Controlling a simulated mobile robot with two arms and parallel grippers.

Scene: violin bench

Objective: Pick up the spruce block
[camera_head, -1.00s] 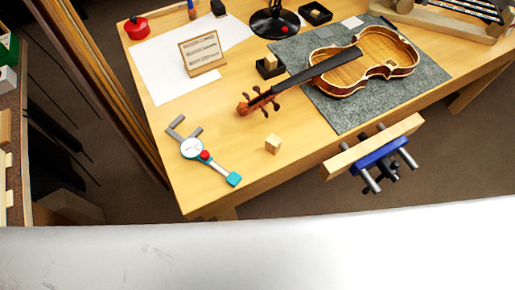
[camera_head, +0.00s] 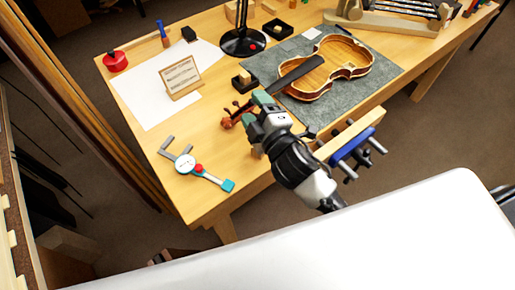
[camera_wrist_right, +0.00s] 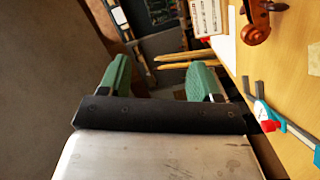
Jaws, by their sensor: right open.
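A small pale wooden block (camera_head: 257,151), which I take for the spruce block, rests on the bench top near its front edge. My left gripper is not in view.
The violin (camera_head: 325,68) lies on a grey mat (camera_head: 378,82). A dial caliper (camera_head: 190,166) lies left of the block, and a clamp (camera_head: 352,148) juts from the front edge. A black tray (camera_head: 240,84) holds another small block. A card stand (camera_head: 181,77) stands on white paper.

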